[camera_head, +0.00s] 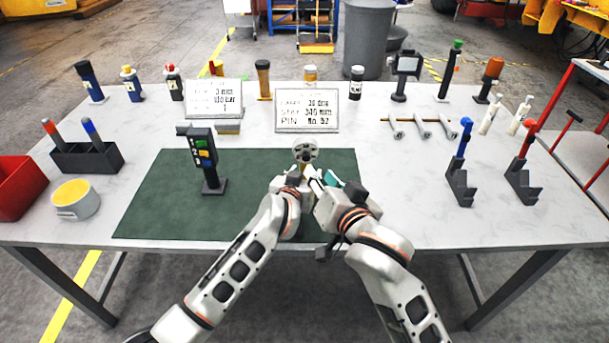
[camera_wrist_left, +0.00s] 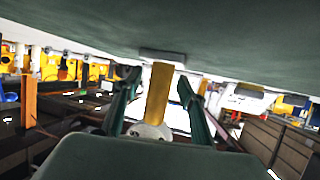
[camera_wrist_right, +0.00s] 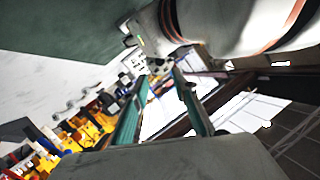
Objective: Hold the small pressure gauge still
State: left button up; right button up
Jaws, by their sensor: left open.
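The small pressure gauge (camera_head: 305,151), a round grey dial, stands upright on the green mat (camera_head: 262,215) near the middle of the table. In the left wrist view its brass stem (camera_wrist_left: 158,92) and rounded head (camera_wrist_left: 150,130) show between the fingers of my left gripper (camera_wrist_left: 157,80). That gripper is open, with a visible gap on both sides of the stem. My right gripper (camera_head: 316,182) is close beside the gauge and the left gripper. In the right wrist view its fingers (camera_wrist_right: 161,80) stand apart, with a small grey shape at their tips; whether they grip it is unclear. The grippers hide the gauge's lower part in the head view.
A dark handheld device on a stand (camera_head: 203,158) is left on the mat. Two white sign cards (camera_head: 306,110) stand behind the gauge. Dark holders with blue and red tools (camera_head: 459,180) stand right. A yellow-topped cup (camera_head: 77,200) and red bin (camera_head: 20,187) are left.

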pick_arm(q)
grip_shut()
pick_arm(e)
jog(key=shift+o, duration=0.5)
